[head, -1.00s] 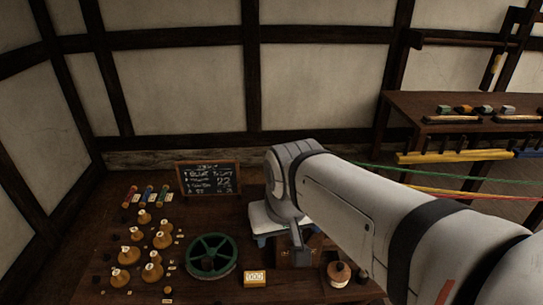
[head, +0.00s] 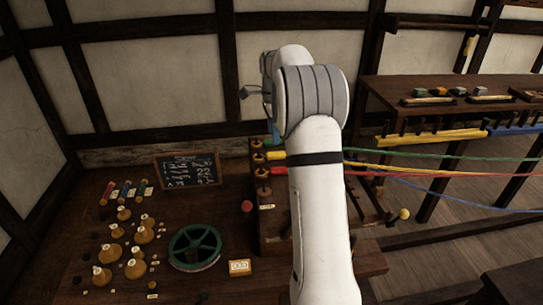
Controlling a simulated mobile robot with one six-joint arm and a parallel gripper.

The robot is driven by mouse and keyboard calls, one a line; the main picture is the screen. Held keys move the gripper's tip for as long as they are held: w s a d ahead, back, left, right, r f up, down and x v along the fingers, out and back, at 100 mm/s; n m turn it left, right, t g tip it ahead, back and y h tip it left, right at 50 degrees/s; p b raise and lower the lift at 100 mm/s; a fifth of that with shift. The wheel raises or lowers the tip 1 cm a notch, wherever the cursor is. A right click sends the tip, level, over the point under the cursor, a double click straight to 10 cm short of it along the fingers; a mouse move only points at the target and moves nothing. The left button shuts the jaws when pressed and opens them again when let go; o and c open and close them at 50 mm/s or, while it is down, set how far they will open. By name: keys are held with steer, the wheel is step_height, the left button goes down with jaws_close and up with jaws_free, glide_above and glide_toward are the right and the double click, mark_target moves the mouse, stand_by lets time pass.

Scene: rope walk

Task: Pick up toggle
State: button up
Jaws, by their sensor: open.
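I cannot pick out the toggle for certain; several small pieces lie among the turned wooden cones (head: 143,235) on the left of the bench, too small to tell apart. My gripper (head: 246,92) shows only in part beyond my wrist, raised high in front of the back wall. It is open, and I see nothing between its fingers. My arm hides part of the bench and rack behind it.
A second table (head: 440,88) stands at back right.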

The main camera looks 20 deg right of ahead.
mark_target(274, 153)
steer(key=shift+w+d+f+m, duration=0.3)
steer(key=shift+d+f, duration=0.05)
steer(key=shift+f, duration=0.05)
steer(key=shift+w+d+f, duration=0.1)
steer(key=shift+d+f, duration=0.05)
steer(key=shift+f, duration=0.15)
steer(key=f, duration=0.2)
steer(key=f+p, duration=0.1)
steer(key=f, duration=0.2)
steer(key=f+p, duration=0.1)
steer(key=f, duration=0.1)
steer(key=shift+a+f, duration=0.15)
steer(key=shift+a, duration=0.1)
steer(key=c, duration=0.9)
steer(key=shift+c, duration=0.2)
step_height(274, 153, up, 9)
steer(key=shift+w+r+b, duration=0.1)
steer(key=shift+b, duration=0.75)
steer(key=shift+r, duration=0.45)
